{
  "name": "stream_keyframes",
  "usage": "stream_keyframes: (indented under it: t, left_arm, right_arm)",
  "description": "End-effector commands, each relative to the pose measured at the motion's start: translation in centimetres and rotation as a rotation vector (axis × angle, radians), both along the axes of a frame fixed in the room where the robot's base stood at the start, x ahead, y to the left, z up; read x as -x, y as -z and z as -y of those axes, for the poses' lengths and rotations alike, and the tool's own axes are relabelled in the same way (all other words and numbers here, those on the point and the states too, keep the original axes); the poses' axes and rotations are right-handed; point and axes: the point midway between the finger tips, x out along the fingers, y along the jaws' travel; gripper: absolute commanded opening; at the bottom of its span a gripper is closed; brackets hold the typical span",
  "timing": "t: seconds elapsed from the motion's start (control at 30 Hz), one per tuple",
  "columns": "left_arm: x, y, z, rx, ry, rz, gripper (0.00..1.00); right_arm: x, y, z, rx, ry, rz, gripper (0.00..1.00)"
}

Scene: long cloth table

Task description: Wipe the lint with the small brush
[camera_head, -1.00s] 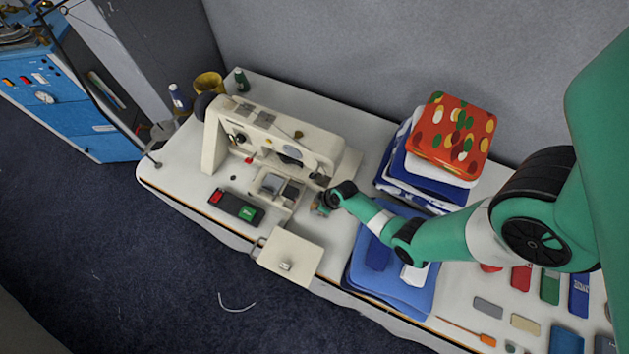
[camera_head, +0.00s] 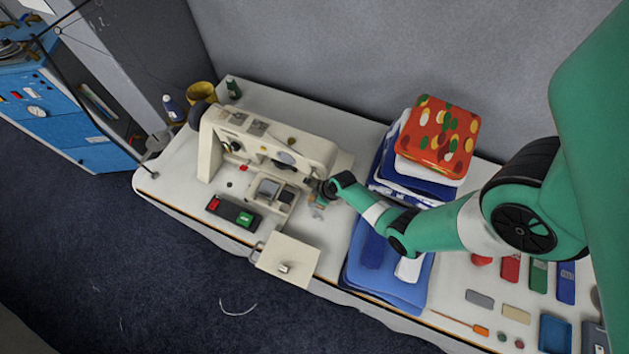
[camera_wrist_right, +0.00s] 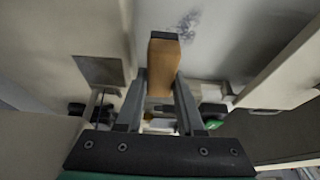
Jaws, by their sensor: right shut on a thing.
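The small brush (camera_wrist_right: 163,62) has a light wooden block with a dark end. In the right wrist view it sits between the two fingers of my right gripper (camera_wrist_right: 159,88), which is shut on it. A dark grey speckled patch of lint (camera_wrist_right: 188,24) lies on the white surface just beyond the brush end and to its right; the two look apart. In the head view my right gripper (camera_head: 319,192) is low beside the right end of the cream sewing machine (camera_head: 265,150). The brush is hard to make out there. My left gripper is not in view.
The machine's head and bed stand close to the gripper. A square cream plate (camera_head: 288,260) is at the front edge. Small items cover the table's right end.

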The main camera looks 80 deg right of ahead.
Motion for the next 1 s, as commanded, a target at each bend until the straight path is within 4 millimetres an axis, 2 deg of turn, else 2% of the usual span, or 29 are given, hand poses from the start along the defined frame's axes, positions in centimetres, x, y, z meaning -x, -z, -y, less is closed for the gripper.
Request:
stream_keyframes:
  t: [0.03, 0.13, 0.47, 0.8, 1.0]
  left_arm:
    - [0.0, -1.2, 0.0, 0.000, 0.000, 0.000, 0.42]
    - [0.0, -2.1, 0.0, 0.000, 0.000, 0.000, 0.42]
    - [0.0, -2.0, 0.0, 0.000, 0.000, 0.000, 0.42]
    - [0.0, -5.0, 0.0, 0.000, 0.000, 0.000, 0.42]
    - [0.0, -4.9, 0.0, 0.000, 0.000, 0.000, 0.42]
  right_arm:
    - [0.0, -1.2, 0.0, 0.000, 0.000, 0.000, 0.00]
    - [0.0, -2.1, 0.0, 0.000, 0.000, 0.000, 0.00]
    - [0.0, -2.1, 0.0, 0.000, 0.000, 0.000, 0.00]
    - [0.0, -5.2, 0.0, 0.000, 0.000, 0.000, 0.00]
    - [0.0, -5.1, 0.0, 0.000, 0.000, 0.000, 0.00]
